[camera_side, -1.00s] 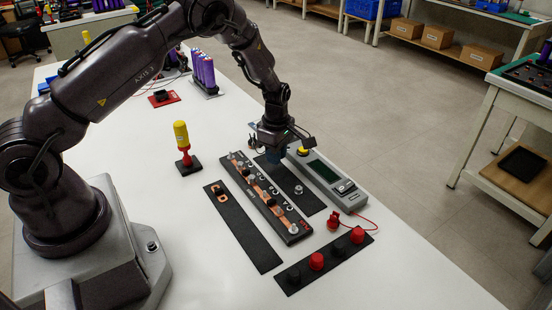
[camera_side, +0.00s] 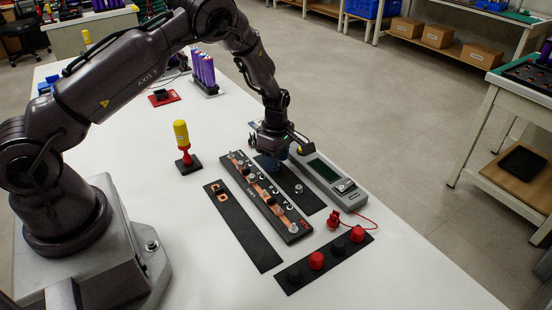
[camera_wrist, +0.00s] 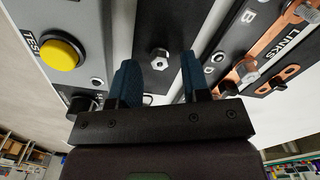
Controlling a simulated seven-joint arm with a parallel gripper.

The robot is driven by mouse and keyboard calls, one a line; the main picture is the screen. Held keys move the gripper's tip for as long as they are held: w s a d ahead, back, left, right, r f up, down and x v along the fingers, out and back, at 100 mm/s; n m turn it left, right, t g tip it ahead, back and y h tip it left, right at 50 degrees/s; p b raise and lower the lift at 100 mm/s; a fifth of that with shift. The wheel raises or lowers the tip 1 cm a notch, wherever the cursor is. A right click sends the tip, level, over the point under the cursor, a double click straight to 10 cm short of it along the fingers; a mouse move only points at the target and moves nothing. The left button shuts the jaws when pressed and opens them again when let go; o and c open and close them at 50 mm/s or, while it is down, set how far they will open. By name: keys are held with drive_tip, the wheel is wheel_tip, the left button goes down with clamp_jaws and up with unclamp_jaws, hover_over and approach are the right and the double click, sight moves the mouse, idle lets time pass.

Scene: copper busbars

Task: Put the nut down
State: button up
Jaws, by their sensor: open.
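My gripper (camera_side: 271,162) is low over the far end of a black strip (camera_side: 312,203) that lies between the busbar board and the grey tester. In the wrist view its two blue fingers (camera_wrist: 159,66) are apart, one on each side of a silver hex nut (camera_wrist: 159,60). That nut appears to be on the black strip, with a gap to each finger. In the side view the gripper hides this spot. A silver nut-like piece (camera_side: 298,188) shows farther along the strip. The busbar board (camera_side: 264,193) carries copper links and several silver fasteners.
The grey tester (camera_side: 334,178) stands close on the right, its yellow button (camera_wrist: 60,52) near one finger. Another black strip (camera_side: 243,232) holds copper pieces. A yellow-handled tool (camera_side: 181,135) stands upright at left. Red and black caps (camera_side: 316,261) sit in front.

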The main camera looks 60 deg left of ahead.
drive_tip(key=s+d+r+m+t, duration=0.1)
drive_tip(key=s+d+r+m, duration=0.15)
drive_tip(key=r, duration=0.85)
drive_tip(key=s+d+r+m, duration=0.1)
drive_tip(key=r+m, duration=0.2)
drive_tip(key=r, duration=0.8)
drive_tip(key=s+d+r+m+t, duration=0.2)
drive_tip(key=s+r+m, duration=0.3)
drive_tip(key=s+m, duration=0.3)
drive_tip(key=s+d+r+m+t, duration=0.2)
drive_tip(key=s+d+r+m, duration=0.2)
drive_tip(key=s+m, duration=0.5)
drive_tip(key=s+r, duration=0.2)
drive_tip(key=s, duration=0.2)
drive_tip(key=shift+s+d+r+t, duration=0.25)
drive_tip(key=shift+s+r+t, duration=0.05)
drive_tip(key=shift+s, duration=0.1)
drive_tip(key=shift+m, duration=0.25)
